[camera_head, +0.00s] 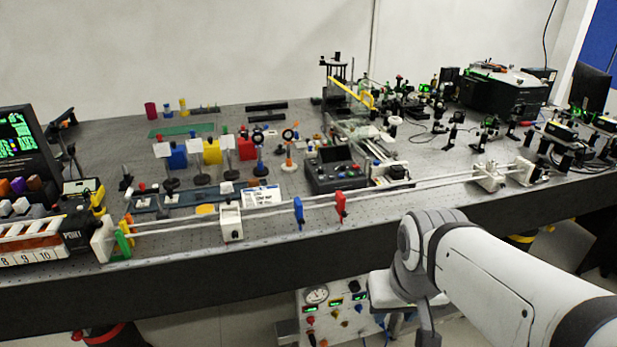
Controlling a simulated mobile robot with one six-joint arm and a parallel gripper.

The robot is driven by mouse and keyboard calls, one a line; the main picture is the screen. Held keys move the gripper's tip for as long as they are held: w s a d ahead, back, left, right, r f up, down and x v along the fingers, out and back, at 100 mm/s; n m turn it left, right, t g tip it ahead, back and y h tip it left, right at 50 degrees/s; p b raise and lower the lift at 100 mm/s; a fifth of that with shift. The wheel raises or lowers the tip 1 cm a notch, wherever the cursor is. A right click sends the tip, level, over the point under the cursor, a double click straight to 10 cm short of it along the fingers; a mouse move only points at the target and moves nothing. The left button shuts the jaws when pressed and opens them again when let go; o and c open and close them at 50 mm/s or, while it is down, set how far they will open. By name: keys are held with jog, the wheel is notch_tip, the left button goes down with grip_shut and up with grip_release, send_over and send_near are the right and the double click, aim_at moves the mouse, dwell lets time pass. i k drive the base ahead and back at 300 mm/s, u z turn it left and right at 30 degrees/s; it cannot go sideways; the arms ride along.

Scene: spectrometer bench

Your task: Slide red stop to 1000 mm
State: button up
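The red stop (341,207) stands upright on a long rail of pale rods (410,185) along the front edge of the bench. A similar blue stop (298,212) stands a short way to its left on the same rail. No millimetre marks are readable on the rail from here. My gripper (405,308) hangs below the wrist, in front of the bench edge, below and right of the red stop and apart from it. Its fingers are small, dark and partly cut off by the bottom of the picture, so I cannot tell whether they are open.
A white carriage (231,222) sits on the rail further left, with green (123,244) and orange plates near the left end. White mounts (488,177) stand near the right end. A dark control box (333,171) is behind the rail. An instrument panel (345,312) stands below the bench.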

aim_at(341, 198)
jog(key=z, duration=0.2)
jog(key=i, duration=0.9)
jog(key=u, duration=0.2)
jog(key=k, duration=0.95)
jog(key=z, duration=0.15)
jog(key=i, duration=0.95)
jog(key=u, duration=0.05)
